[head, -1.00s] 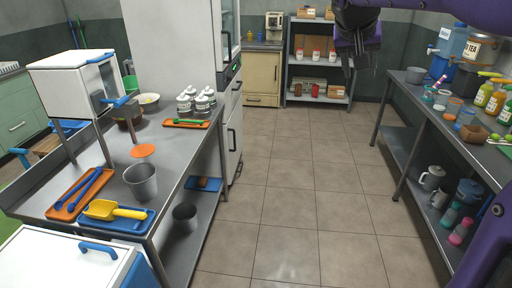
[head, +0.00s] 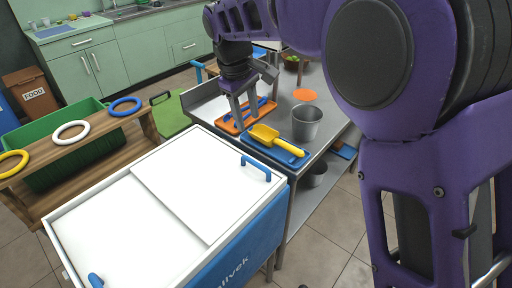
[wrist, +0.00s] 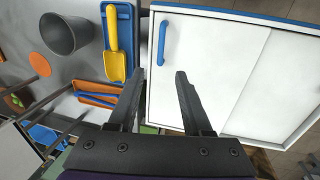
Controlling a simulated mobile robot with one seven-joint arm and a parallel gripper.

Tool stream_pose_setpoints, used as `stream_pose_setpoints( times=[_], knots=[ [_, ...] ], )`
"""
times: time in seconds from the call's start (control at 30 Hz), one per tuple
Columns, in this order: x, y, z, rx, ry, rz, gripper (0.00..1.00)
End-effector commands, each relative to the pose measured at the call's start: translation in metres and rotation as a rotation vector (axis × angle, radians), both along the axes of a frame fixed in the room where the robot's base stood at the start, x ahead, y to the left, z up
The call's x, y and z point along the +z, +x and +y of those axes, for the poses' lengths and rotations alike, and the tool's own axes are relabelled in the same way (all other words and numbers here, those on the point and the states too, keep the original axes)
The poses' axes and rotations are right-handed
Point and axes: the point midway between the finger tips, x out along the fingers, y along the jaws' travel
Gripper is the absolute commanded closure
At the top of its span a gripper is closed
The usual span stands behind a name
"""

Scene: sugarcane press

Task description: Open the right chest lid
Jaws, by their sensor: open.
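The white chest (head: 62,222) stands at the front, with two flat white lids and a blue front panel. The right lid (head: 200,185) lies flat and closed, with a blue bar handle (head: 256,167) near its right end. A second blue handle (head: 95,280) shows at the near left, on the other lid (head: 120,235). My gripper (head: 246,118) is open and empty, pointing down beyond the chest's far right corner. In the wrist view, my open fingertips (wrist: 160,75) are apart, with the right lid's handle (wrist: 161,43) beyond them, untouched.
A metal table (head: 335,125) beside the chest holds a blue tray (head: 262,149) with a yellow scoop (head: 275,138), an orange tray (head: 232,126) and a grey bucket (head: 306,123). A wooden rack (head: 75,155) with coloured rings stands left. Floor shows at lower right.

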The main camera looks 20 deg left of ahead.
Motion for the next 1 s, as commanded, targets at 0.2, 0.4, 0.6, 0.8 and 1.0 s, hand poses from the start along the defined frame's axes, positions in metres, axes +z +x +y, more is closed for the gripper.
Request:
stream_pose_setpoints(
  times=[0.2, 0.4, 0.6, 0.8, 1.0],
  knots=[
    [-0.027, 0.002, 0.0, 0.009, -0.003, 0.01, 0.5],
    [-0.07, 0.01, -0.002, 0.008, -0.003, 0.01, 0.5],
    [-0.112, 0.018, -0.004, 0.007, -0.001, 0.009, 0.5],
    [-0.149, 0.025, -0.007, 0.007, -0.002, 0.008, 0.5],
    [-0.168, 0.029, -0.007, 0.009, -0.001, 0.007, 0.5]
  ],
)
